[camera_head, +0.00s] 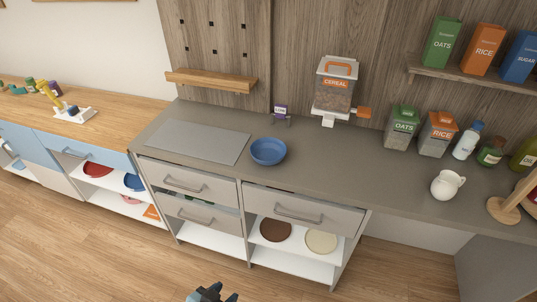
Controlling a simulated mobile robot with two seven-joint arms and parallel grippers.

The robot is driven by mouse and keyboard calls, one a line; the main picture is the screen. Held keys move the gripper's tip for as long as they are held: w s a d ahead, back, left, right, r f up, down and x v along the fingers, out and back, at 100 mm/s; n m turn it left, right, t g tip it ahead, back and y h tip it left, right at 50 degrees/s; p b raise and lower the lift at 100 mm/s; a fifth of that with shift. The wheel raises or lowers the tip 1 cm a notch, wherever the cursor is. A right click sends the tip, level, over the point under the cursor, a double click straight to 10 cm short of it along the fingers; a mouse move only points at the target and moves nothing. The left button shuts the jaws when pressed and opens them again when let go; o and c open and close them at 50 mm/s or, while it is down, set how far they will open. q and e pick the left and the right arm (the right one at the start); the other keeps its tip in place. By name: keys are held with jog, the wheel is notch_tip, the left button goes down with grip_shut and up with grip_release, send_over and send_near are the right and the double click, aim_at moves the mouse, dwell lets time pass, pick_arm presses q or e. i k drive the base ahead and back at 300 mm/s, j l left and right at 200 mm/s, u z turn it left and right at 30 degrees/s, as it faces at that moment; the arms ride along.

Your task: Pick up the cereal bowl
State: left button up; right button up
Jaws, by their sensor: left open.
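The cereal bowl (268,152) is blue and round. It sits upright on the grey counter (310,165), below and to the left of the cereal dispenser (335,88). My left gripper (212,293) shows only in part at the bottom edge of the head view. It is dark, open and empty, well in front of the counter and apart from the bowl. My right gripper is out of view.
Oats (402,127) and rice (436,133) containers, bottles and a white jug (447,184) stand to the right. Drawer handles (298,217) stick out below the counter.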

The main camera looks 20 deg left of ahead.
aim_at(266, 151)
jog(key=i+j+z, duration=0.1)
jog(key=i, duration=0.2)
jog(key=i+j+z, duration=0.1)
jog(key=j, duration=0.25)
jog(key=i+j+z, duration=0.1)
jog(key=j, duration=0.2)
jog(key=i+j+z, duration=0.1)
jog(key=j, duration=0.3)
jog(key=j+z, duration=0.1)
jog(key=j, duration=0.4)
jog(key=k+j+z, duration=0.1)
jog(key=j, duration=0.35)
